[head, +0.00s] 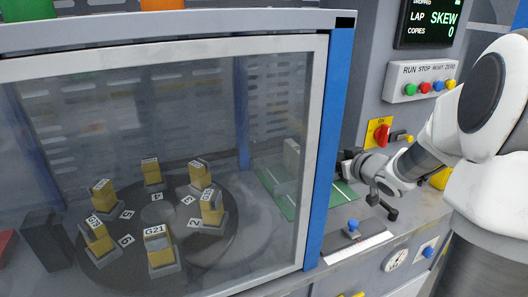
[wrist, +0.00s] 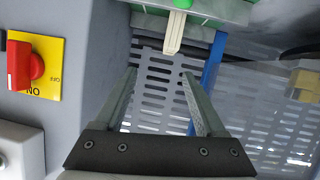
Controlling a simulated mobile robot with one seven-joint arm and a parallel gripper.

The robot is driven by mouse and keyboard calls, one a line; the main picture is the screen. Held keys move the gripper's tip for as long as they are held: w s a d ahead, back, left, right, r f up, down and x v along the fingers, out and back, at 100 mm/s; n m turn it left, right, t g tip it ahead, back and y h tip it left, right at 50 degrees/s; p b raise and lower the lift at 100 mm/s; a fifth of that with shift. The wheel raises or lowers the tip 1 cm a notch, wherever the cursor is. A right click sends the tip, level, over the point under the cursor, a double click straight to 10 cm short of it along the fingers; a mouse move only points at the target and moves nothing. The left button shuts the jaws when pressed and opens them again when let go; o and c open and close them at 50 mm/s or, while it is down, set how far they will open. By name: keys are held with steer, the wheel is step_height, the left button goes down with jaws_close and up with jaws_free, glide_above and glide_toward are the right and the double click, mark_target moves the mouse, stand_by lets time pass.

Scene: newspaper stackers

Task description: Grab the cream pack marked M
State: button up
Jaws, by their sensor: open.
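A pale cream pack (head: 291,158) stands upright on a green mat (head: 262,178) behind the clear panel in the head view. Its M mark cannot be read. In the wrist view a cream pack (wrist: 174,33) shows at the top centre, beyond my fingertips and slightly right of the middle between them. My gripper (wrist: 158,72) is open, with nothing between its fingers. In the head view my wrist is at the right of the blue post, and the fingers are mostly hidden behind the post and panel.
A blue post (head: 332,140) edges the clear panel beside my wrist. A round carousel (head: 160,225) with several tan packs stands inside at the left. A red switch (wrist: 24,66) on a yellow plate is near my gripper's left. A blue-knobbed control (head: 352,228) sits below my wrist.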

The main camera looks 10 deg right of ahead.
steer(key=shift+t+y, duration=0.3)
steer(key=shift+y, duration=0.4)
steer(key=b+x, duration=0.1)
steer(key=x, duration=0.3)
steer(key=b+x, duration=0.1)
steer(key=x, duration=0.8)
steer(key=shift+s+a+f+b, duration=0.15)
steer(key=shift+a+b, duration=0.1)
steer(key=shift+b, duration=0.15)
steer(key=shift+b+x, duration=0.65)
steer(key=shift+x, duration=2.1)
steer(key=shift+s+a, duration=0.1)
steer(key=shift+a, duration=0.1)
jaws_close()
